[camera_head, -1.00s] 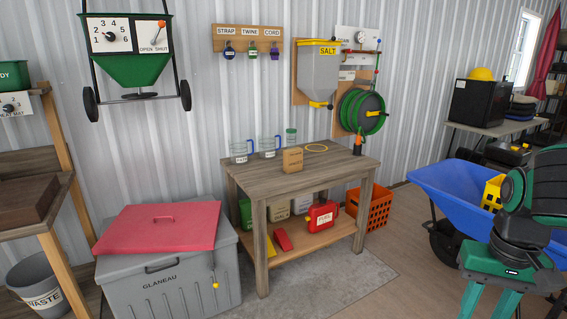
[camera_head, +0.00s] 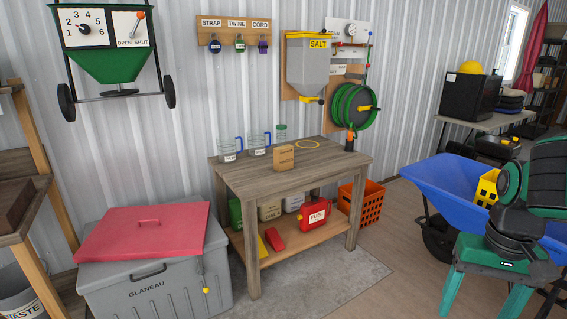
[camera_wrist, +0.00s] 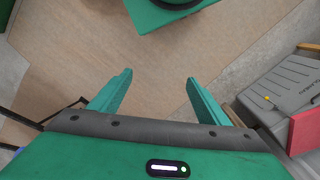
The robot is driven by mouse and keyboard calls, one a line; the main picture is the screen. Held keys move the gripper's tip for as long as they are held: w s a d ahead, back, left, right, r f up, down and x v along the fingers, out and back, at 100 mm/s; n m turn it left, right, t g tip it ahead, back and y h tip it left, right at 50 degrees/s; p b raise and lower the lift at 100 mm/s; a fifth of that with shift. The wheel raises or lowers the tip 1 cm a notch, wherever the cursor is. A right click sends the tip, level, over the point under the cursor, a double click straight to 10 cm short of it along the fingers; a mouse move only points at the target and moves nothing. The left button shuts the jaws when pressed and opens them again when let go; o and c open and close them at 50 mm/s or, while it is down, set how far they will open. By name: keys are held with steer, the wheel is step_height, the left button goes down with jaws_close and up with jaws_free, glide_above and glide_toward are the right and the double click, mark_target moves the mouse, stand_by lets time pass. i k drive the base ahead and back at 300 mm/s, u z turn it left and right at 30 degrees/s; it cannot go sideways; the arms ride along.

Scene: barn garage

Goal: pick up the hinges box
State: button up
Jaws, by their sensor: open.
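The hinges box is most likely the small tan box (camera_head: 284,157) standing upright on the wooden workbench (camera_head: 318,168) in the head view; its print is too small to read surely. My gripper (camera_head: 481,300) is at the lower right of the head view, well apart from the box and the bench, its fingertips cut off by the frame. In the wrist view my gripper (camera_wrist: 158,80) has its two green fingers spread wide over bare floor, with nothing between them. The box is not in the wrist view.
Two clear mugs (camera_head: 229,150) and a yellow ring (camera_head: 307,144) share the benchtop. A blue wheelbarrow (camera_head: 450,190) stands right of the bench. A grey chest with a red lid (camera_head: 147,231) stands at left. An orange crate (camera_head: 369,203) sits beside the bench.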

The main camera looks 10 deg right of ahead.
mark_target(284, 155)
steer(key=z, duration=0.2)
steer(key=i, duration=2.1)
steer(key=u, duration=0.35)
